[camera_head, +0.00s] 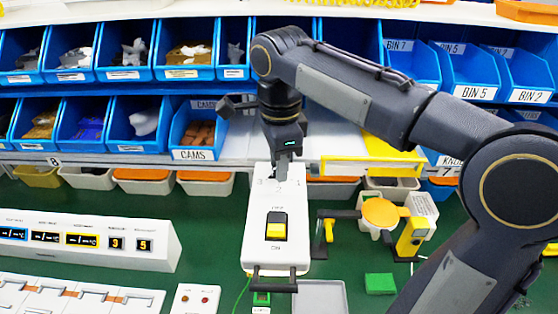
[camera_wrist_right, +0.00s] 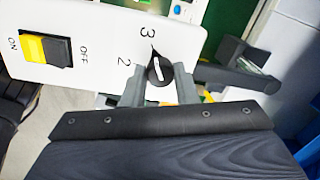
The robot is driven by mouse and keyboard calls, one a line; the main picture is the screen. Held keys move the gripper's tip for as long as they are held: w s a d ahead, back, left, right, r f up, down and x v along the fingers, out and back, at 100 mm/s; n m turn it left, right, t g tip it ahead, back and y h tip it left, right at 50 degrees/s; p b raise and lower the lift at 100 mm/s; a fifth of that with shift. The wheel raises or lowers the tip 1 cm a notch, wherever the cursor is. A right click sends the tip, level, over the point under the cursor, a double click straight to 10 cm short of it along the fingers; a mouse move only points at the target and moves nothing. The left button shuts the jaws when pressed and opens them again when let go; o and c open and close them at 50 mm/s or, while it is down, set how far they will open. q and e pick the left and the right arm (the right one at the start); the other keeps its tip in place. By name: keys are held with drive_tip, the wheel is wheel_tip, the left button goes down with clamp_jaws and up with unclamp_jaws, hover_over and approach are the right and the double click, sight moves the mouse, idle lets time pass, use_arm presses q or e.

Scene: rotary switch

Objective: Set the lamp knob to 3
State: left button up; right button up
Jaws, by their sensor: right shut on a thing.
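The white lamp box (camera_head: 257,235) stands upright in the middle of the head view, with a yellow-and-black rocker switch (camera_head: 276,225) marked ON and OFF. My right gripper (camera_head: 281,172) is at the top of its face and covers most of the knob there. In the right wrist view the black knob (camera_wrist_right: 158,70) sits between the two grey fingers of my right gripper (camera_wrist_right: 160,88), which are shut on it. Its pointed tip is directed about at the printed 3 (camera_wrist_right: 148,31); the 2 (camera_wrist_right: 125,62) is to the left. My left gripper is not in view.
Blue bins (camera_head: 125,65) with parts fill the shelves behind. A white panel with displays (camera_head: 85,238) is at left. A yellow-and-black device (camera_head: 410,238) and a green block (camera_head: 380,284) are at right. Green table surface shows between them.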

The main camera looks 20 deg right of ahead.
drive_tip(key=o, duration=1)
wheel_tip(320, 180, up, 8)
drive_tip(key=shift+s+f, duration=0.1)
drive_tip(key=shift+s, duration=0.05)
idle(0.3)
